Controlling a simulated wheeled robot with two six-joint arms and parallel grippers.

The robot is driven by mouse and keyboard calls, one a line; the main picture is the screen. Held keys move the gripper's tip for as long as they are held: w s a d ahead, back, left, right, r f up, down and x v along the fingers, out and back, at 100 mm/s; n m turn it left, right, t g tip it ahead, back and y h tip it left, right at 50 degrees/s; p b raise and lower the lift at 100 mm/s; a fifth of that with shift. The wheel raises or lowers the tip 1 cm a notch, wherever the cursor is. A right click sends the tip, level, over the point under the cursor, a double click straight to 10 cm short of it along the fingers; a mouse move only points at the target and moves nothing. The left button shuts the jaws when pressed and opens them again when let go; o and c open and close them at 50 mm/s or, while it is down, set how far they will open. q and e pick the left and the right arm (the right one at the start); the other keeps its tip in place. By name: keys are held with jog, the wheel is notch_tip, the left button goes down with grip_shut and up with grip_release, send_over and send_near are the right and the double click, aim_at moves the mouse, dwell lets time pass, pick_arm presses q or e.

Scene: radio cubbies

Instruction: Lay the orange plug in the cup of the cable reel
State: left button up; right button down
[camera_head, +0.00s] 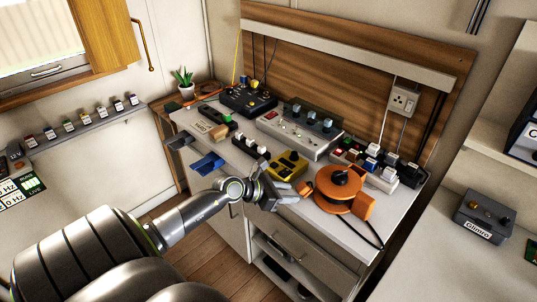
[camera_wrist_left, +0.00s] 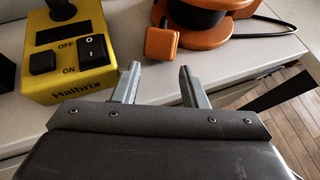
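The cable reel (camera_head: 338,183) is orange with a dark round middle and stands at the right front of the worktop. It also shows, cut off by the top edge, in the left wrist view (camera_wrist_left: 205,18). The orange plug (camera_wrist_left: 162,42) is a small block on the worktop beside the reel, near the front edge; in the head view it is a small orange patch (camera_head: 304,187) by my fingertips. My left gripper (camera_head: 287,195) is open and empty. In the left wrist view its fingers (camera_wrist_left: 160,86) point toward the plug, apart from it. My right gripper is out of view.
A yellow switch box (camera_head: 287,165) labelled Halbrix sits left of the plug. A dark cable (camera_head: 370,233) loops over the worktop's front edge by the reel. Small blocks (camera_head: 372,160) stand behind the reel. A drawer (camera_head: 285,248) is below.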

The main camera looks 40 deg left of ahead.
pick_arm(q)
jog(key=v, duration=1)
jog(key=shift+a, duration=0.1)
